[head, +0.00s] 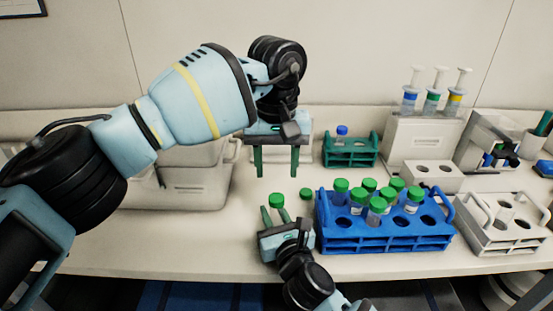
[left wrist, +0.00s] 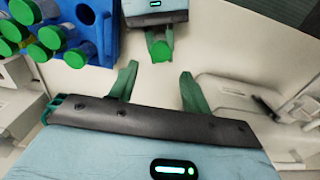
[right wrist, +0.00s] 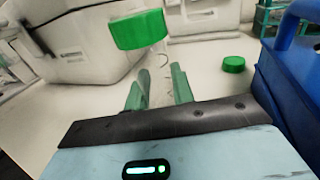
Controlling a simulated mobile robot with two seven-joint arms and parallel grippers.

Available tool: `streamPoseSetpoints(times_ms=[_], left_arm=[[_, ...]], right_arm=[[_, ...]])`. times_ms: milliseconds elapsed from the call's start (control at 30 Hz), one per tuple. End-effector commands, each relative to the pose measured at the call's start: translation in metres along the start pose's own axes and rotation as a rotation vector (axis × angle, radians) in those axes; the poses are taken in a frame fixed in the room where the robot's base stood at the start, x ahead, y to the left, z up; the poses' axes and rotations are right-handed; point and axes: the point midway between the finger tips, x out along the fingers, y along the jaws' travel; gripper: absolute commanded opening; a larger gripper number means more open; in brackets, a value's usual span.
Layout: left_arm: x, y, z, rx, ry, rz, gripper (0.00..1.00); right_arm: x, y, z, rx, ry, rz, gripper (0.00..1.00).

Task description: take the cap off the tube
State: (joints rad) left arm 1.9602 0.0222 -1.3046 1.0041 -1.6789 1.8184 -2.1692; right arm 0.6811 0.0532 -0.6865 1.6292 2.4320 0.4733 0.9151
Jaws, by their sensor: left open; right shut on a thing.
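A clear tube (right wrist: 152,62) with a green cap (right wrist: 138,30) stands roughly upright in my right gripper (right wrist: 156,78), which is shut on the tube below the cap. In the head view this green cap (head: 276,200) shows above the right gripper (head: 275,217), left of the blue rack. My left gripper (head: 277,172) is open and empty, its fingers pointing down above and apart from the cap. In the left wrist view the cap (left wrist: 160,50) shows beyond the gap between the open left fingers (left wrist: 157,78).
A loose green cap (head: 306,193) lies on the bench beside the blue rack (head: 385,245), which holds several green-capped tubes. A green rack (head: 350,160) stands behind. A white rack (head: 500,235) is at the right.

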Motion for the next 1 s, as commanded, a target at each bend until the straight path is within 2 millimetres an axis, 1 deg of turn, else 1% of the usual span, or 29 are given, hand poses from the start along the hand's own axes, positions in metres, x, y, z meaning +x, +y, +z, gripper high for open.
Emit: streamPoseSetpoints(times_ms=[33, 300, 500, 633, 867, 900, 1000], left_arm=[[0.007, -0.001, 0.0, -0.001, -0.002, -0.001, 0.48], [0.046, -0.001, 0.001, -0.002, -0.003, -0.002, 0.48], [0.066, 0.0, 0.0, -0.002, -0.001, -0.002, 0.48], [0.07, 0.0, 0.0, -0.002, 0.0, -0.002, 0.48], [0.071, 0.0, 0.0, -0.002, 0.0, -0.002, 0.48], [0.071, 0.0, 0.0, -0.002, 0.0, -0.002, 0.47], [0.071, 0.0, 0.0, -0.002, 0.0, -0.002, 0.34]], right_arm=[[0.0, 0.0, 0.0, 0.0, 0.0, 0.0, 0.0], [0.0, 0.0, 0.0, 0.0, 0.0, 0.0, 0.0], [0.0, 0.0, 0.0, 0.0, 0.0, 0.0, 0.0], [0.0, 0.0, 0.0, 0.0, 0.0, 0.0, 0.0], [0.0, 0.0, 0.0, 0.0, 0.0, 0.0, 0.0], [0.0, 0.0, 0.0, 0.0, 0.0, 0.0, 0.0], [0.0, 0.0, 0.0, 0.0, 0.0, 0.0, 0.0]])
